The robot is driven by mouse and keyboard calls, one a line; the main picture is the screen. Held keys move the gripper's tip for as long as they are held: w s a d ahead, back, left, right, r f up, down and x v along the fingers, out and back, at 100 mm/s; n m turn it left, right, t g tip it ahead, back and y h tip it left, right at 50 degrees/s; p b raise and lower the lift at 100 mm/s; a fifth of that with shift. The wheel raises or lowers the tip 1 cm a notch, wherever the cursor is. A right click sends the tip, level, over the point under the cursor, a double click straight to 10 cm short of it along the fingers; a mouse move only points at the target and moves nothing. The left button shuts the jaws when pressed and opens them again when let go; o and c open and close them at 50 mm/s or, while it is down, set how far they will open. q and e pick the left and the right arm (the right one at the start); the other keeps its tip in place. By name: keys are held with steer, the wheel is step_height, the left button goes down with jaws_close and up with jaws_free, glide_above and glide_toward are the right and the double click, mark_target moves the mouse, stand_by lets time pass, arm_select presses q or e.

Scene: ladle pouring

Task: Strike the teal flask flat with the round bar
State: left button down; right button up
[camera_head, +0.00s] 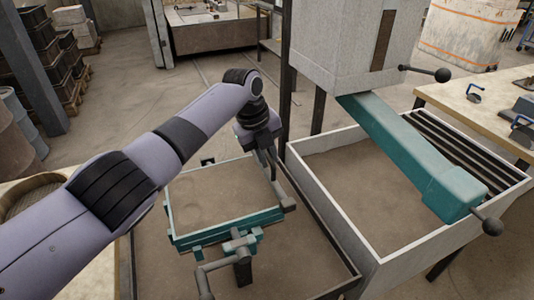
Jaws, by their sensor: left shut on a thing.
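The teal flask (232,224) stands in the lower middle of the head view, filled with brown sand (222,190). The sand looks roughly level with the rim, with slight unevenness on top. My left arm reaches over from the left, and its gripper (266,150) points down at the flask's far right corner. It is shut on the grey round bar (288,203), which runs along the flask's right side toward me. The fingers and part of the bar are hard to make out, and I cannot tell whether the bar touches the sand. My right gripper is out of view.
A teal swing arm (400,150) with dark ball handles hangs from a grey machine (345,40) above a light-walled sand bin (352,228) at right. A grey crank handle (218,268) sits before the flask. A workbench (470,108) stands at far right.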

mark_target(218, 192)
arm_select(q)
steer(key=shift+f+b, duration=0.3)
steer(key=shift+f, duration=0.25)
steer(key=shift+s+a+r+p, duration=0.1)
steer(key=shift+s+a+p, duration=0.1)
steer(key=shift+a+p, duration=0.35)
steer(key=shift+s+a, duration=0.35)
steer(key=shift+a, duration=0.35)
steer(key=shift+s+a+f, duration=0.1)
steer(key=shift+s+a, duration=0.2)
steer(key=shift+a, duration=0.3)
steer(key=shift+s+a+f, duration=0.1)
steer(key=shift+s+a, duration=0.2)
steer(key=shift+a, duration=0.3)
steer(key=shift+s+a+f, duration=0.1)
steer(key=shift+s+a, duration=0.2)
steer(key=shift+a, duration=0.3)
steer(key=shift+s+a+r, duration=0.1)
steer(key=shift+s+a, duration=0.3)
steer(key=shift+a, duration=0.45)
steer(key=shift+s+a+r, duration=0.1)
steer(key=shift+s+a, duration=0.3)
steer(key=shift+a, duration=0.4)
steer(key=shift+s+a+r, duration=0.1)
steer(key=shift+s+a, duration=0.3)
steer(key=shift+a, duration=0.45)
steer(key=shift+a+f, duration=0.1)
